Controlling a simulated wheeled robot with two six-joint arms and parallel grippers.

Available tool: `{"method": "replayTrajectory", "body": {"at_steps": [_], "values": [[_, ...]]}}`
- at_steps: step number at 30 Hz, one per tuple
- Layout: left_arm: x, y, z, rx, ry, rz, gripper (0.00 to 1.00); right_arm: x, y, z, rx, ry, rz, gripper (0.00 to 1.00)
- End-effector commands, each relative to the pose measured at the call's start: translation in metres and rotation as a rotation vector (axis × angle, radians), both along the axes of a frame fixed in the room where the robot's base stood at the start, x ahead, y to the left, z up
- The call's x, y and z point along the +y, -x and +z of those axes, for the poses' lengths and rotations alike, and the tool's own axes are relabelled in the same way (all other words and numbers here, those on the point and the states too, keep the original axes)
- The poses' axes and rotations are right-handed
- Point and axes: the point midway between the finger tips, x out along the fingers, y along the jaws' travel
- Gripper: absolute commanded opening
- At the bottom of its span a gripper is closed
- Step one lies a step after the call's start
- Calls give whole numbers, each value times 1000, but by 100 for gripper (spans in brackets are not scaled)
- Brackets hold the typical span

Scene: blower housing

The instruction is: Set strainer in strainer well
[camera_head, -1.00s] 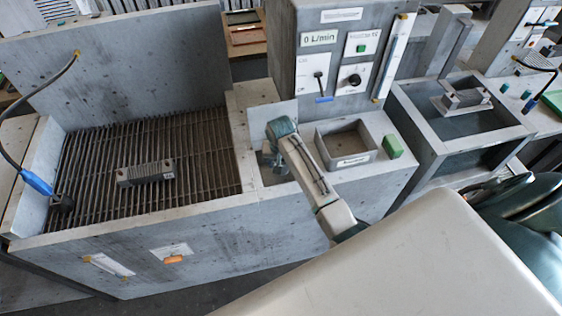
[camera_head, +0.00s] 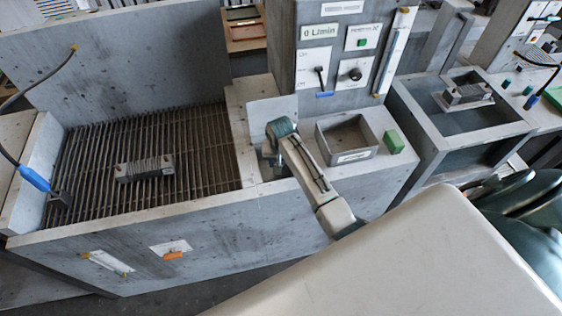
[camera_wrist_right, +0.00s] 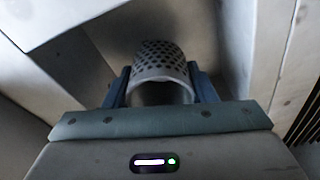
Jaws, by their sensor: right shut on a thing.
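The strainer (camera_wrist_right: 160,60) is a grey, perforated, rounded cup. In the wrist view it sits between the two blue fingers of my right gripper (camera_wrist_right: 160,85), which is shut on it. In the head view the right gripper (camera_head: 268,155) reaches down at the square recess in the counter that appears to be the strainer well (camera_head: 285,172). My wrist and arm hide the strainer and much of the recess there. I cannot tell whether the strainer touches the bottom. My left gripper is in neither view.
A slatted grate (camera_head: 205,145) with a ribbed grey block (camera_head: 145,168) lies left of the recess. An open grey bin (camera_head: 347,140) and a green block (camera_head: 394,142) stand on its right. A control panel (camera_head: 338,60) rises behind. Grey walls close in around the strainer in the wrist view.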

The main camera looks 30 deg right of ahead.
Motion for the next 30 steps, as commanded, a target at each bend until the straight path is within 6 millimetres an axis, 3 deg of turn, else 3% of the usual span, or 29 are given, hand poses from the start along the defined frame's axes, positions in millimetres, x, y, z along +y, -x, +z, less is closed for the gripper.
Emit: {"method": "replayTrajectory", "body": {"at_steps": [30], "values": [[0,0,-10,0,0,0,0,0,0,-24,-1,0,0,25]]}}
